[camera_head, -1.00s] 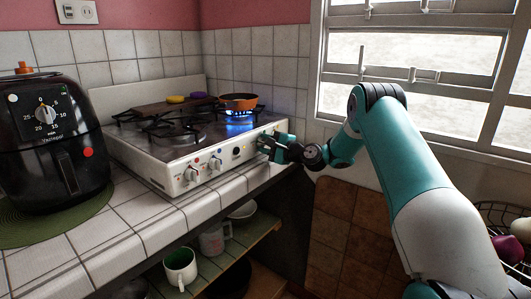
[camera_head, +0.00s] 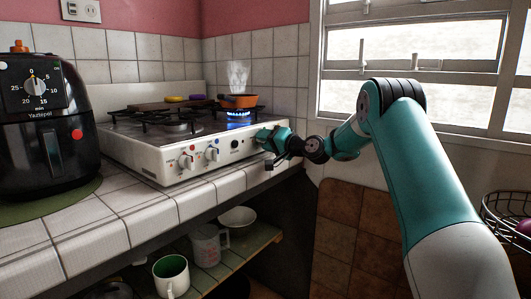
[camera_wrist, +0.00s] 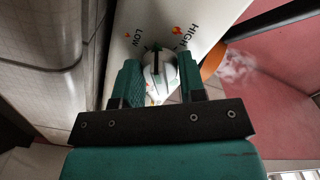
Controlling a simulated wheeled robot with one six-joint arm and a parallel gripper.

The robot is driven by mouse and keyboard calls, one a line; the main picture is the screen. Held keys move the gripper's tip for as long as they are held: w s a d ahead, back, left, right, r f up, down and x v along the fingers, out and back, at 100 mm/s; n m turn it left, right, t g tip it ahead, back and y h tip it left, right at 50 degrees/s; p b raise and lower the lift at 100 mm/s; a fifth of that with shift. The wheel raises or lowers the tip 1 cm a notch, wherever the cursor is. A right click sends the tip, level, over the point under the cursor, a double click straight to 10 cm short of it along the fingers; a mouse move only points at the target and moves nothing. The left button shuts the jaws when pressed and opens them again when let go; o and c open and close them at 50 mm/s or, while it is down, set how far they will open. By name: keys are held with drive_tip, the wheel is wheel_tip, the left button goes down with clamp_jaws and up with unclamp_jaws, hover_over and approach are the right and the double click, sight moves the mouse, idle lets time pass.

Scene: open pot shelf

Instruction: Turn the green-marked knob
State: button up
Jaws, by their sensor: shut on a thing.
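The green-marked knob (camera_wrist: 157,73) is white with green marks. In the wrist view it sits on the pale stove panel (camera_wrist: 128,40), beside the printed words LOW and HIGH. My gripper (camera_wrist: 160,80) has a finger on each side of it and is shut on it. In the head view my gripper (camera_head: 268,138) is at the right end of the stove's front (camera_head: 165,170) and hides the knob. A blue flame (camera_head: 238,115) burns under an orange pan (camera_head: 240,100), and steam rises from the pan.
A black air fryer (camera_head: 45,120) stands on the counter at left. A window (camera_head: 430,65) is behind my arm.

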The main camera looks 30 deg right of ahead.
drive_tip(key=n+b, duration=0.3)
drive_tip(key=shift+f, duration=0.35)
drive_tip(key=shift+r+n+b, duration=0.15)
drive_tip(key=shift+n+b, duration=0.85)
drive_tip(key=shift+b, duration=0.15)
drive_tip(key=shift+r, duration=0.1)
drive_tip(key=o, duration=0.9)
drive_tip(key=v, duration=1.7)
drive_tip(key=shift+s+b, duration=0.2)
drive_tip(key=shift+b, duration=0.25)
drive_tip(key=shift+r, duration=0.1)
